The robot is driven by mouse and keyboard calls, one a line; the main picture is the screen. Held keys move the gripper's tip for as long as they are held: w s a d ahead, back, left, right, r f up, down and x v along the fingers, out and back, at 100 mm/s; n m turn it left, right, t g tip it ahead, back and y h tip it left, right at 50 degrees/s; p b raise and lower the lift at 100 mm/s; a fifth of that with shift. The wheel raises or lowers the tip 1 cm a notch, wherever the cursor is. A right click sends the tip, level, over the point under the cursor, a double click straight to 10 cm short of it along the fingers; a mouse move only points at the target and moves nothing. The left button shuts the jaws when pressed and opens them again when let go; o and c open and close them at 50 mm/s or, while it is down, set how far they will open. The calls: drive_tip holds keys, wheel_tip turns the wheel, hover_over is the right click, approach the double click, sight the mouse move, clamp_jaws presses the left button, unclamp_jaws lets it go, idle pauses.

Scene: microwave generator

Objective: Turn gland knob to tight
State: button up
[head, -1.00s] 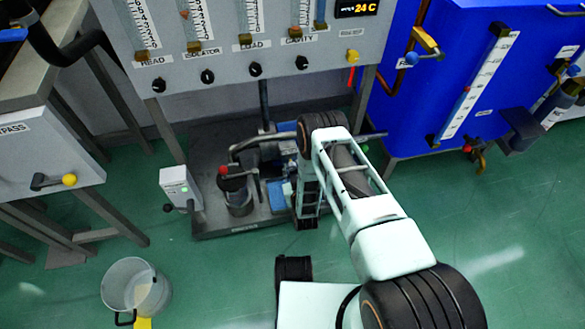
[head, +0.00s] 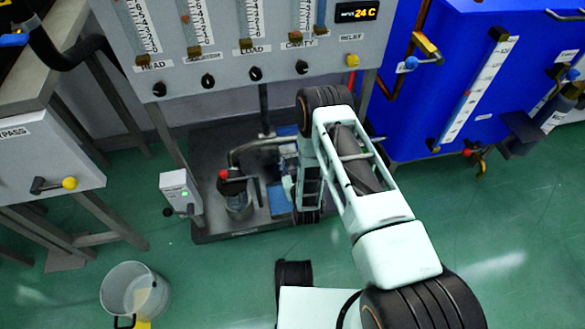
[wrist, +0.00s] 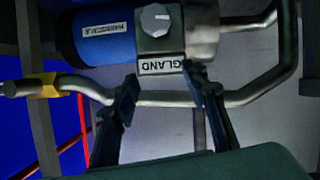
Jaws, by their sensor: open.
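The gland knob (wrist: 156,20) is a pale round knob on a grey block, above a label reading GLAND, at the top of the wrist view. The block joins the end of a blue cylinder (wrist: 92,38). My gripper (wrist: 160,78) is open and empty, with its two dark fingers apart below the knob. The fingertips are near the label and the bent grey pipe, apart from the knob in the picture. I cannot tell their distance in depth. In the head view my arm covers part of the pump area, and I cannot make out the knob there.
A bent grey pipe (wrist: 160,97) crosses behind the fingers in the wrist view. In the head view the pump base (head: 225,222) stands under the gauge panel (head: 220,75). A blue tank (head: 440,80) is on the right.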

wheel_tip(320, 180, up, 3)
drive_tip(key=shift+r, duration=0.15)
idle(0.6)
